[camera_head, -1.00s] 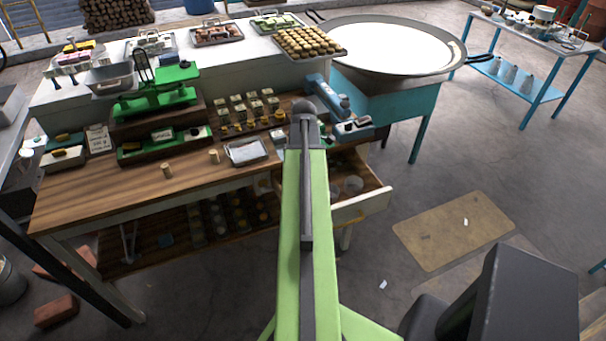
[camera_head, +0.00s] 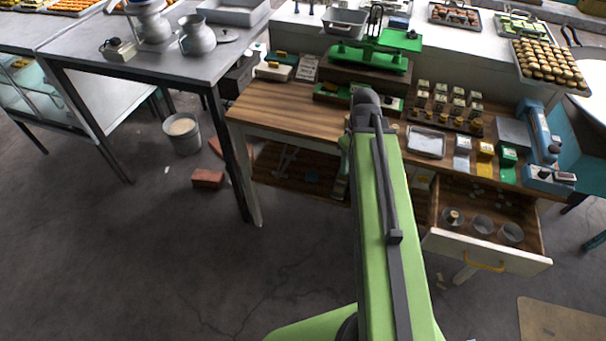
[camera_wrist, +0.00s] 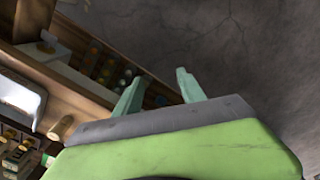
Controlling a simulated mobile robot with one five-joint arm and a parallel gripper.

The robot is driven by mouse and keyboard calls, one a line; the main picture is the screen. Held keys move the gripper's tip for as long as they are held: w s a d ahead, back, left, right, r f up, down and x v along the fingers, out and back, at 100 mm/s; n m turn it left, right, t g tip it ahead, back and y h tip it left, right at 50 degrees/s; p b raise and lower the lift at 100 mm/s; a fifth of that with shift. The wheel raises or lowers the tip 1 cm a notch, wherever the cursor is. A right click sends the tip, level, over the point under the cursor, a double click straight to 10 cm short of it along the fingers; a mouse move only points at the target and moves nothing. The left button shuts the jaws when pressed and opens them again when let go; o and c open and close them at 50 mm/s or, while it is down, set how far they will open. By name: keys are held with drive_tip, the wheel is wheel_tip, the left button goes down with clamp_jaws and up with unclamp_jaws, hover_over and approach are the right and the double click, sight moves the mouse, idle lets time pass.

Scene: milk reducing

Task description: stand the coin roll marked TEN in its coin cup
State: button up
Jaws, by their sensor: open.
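My gripper (camera_wrist: 158,90) is open, with two teal fingers apart and nothing between them. In the wrist view it is over the dark floor, beside the worktable's edge. A tan coin roll (camera_wrist: 61,128) stands on the wooden worktable near its edge, away from the fingers; its marking cannot be read. In the head view the open drawer (camera_head: 470,245) holds clear coin cups, including a middle cup (camera_head: 482,226) and a right cup (camera_head: 510,234). The left cup (camera_head: 453,218) has a small tan roll in it. My arm hides part of the worktable.
The wooden worktable (camera_head: 285,108) carries a green scale (camera_head: 368,57), a metal tray (camera_head: 426,142) and small boxes. A grey table (camera_head: 90,52) with milk cans stands at the left. A bucket (camera_head: 182,133) and a brick (camera_head: 207,179) are on the floor. Open floor lies in front.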

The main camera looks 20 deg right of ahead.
drive_tip(key=w+a+m, duration=0.1)
drive_tip(key=a+m, duration=0.1)
drive_tip(key=a, duration=1.7)
drive_tip(key=shift+m, duration=0.3)
wheel_tip(320, 180, down, 2)
drive_tip(key=shift+a+f+b, duration=0.1)
drive_tip(key=shift+b, duration=0.95)
drive_tip(key=shift+r+p, duration=0.3)
drive_tip(key=shift+r, duration=0.05)
drive_tip(key=shift+c, duration=0.2)
